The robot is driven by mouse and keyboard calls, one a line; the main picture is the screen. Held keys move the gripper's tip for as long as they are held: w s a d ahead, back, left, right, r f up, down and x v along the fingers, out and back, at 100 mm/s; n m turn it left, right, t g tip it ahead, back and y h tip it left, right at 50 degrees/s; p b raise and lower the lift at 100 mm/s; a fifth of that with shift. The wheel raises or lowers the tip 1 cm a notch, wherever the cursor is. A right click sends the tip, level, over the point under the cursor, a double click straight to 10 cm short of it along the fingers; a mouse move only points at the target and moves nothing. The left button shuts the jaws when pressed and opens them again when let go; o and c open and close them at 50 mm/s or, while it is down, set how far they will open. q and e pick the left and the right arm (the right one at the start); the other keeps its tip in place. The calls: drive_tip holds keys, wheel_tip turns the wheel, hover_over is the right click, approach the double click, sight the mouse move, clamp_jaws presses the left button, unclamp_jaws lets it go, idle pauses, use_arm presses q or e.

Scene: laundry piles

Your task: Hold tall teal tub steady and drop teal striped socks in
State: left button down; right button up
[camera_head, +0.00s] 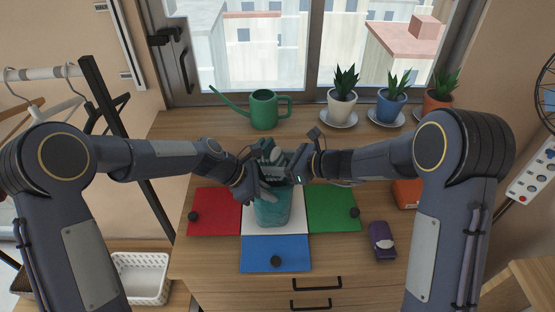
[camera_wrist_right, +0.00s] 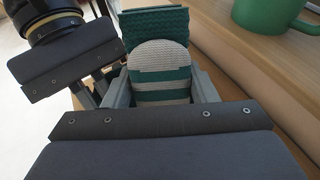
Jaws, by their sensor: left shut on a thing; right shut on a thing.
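The tall teal tub (camera_head: 272,210) stands upright on the white mat at the middle of the wooden top. Its far rim (camera_wrist_right: 156,28) shows in the right wrist view. My left gripper (camera_head: 254,188) is at the tub's left side, shut on its rim. My right gripper (camera_head: 284,168) is above the tub, shut on the teal striped socks (camera_wrist_right: 160,75). The socks are grey and teal banded, held between the fingers over the tub's opening. In the head view the socks are largely hidden by the grippers, and the tub's inside is hidden.
Red (camera_head: 214,212), white (camera_head: 290,222), green (camera_head: 333,209) and blue (camera_head: 276,253) mats lie around the tub. A green watering can (camera_head: 264,110) and potted plants (camera_head: 342,102) stand at the back. A purple-grey item (camera_head: 382,240) lies at the right. A white basket (camera_head: 140,276) is lower left.

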drive_tip(key=o, duration=1.1)
drive_tip(key=shift+c, duration=0.2)
drive_tip(key=shift+s+d+r, duration=0.35)
drive_tip(key=shift+d+r, duration=0.35)
drive_tip(key=shift+r, duration=0.4)
drive_tip(key=shift+s+d+r, duration=0.4)
drive_tip(key=shift+d+r, duration=0.3)
drive_tip(key=shift+r, duration=0.45)
drive_tip(key=shift+s+d+r, duration=0.35)
drive_tip(key=shift+d+r, duration=0.35)
drive_tip(key=shift+r, duration=0.4)
use_arm(q)
drive_tip(key=c, duration=1.5)
unclamp_jaws()
